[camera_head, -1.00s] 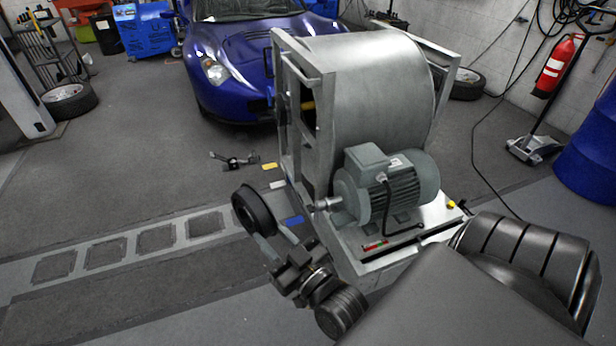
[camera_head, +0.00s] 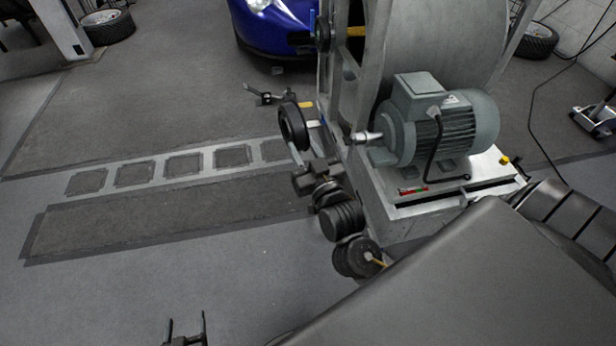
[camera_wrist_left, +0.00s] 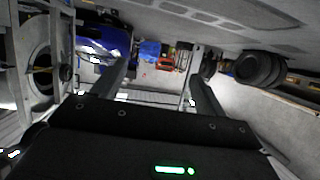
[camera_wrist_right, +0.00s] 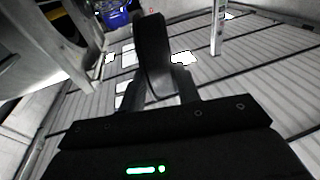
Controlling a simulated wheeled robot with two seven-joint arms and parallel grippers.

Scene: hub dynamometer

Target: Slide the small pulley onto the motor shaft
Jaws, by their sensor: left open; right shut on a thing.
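The small pulley (camera_head: 293,128) is a black, grooved wheel held upright, left of the motor shaft and clear of it. My right gripper (camera_head: 300,158) is shut on the pulley's lower rim; the right wrist view shows the pulley (camera_wrist_right: 152,50) between its fingers. The motor shaft (camera_head: 367,136) is a short silver stub pointing left from the grey-green motor (camera_head: 450,125). It is bare in the head view. My left gripper (camera_head: 186,328) is open and empty at the bottom edge of the head view, over the floor. The left wrist view shows its fingers (camera_wrist_left: 158,85) spread wide.
The motor sits on a metal base (camera_head: 470,195) beside a large drum (camera_head: 440,40) and its frame. A blue car (camera_head: 270,30) stands behind. A dark tool (camera_head: 268,97) lies on the floor behind the pulley.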

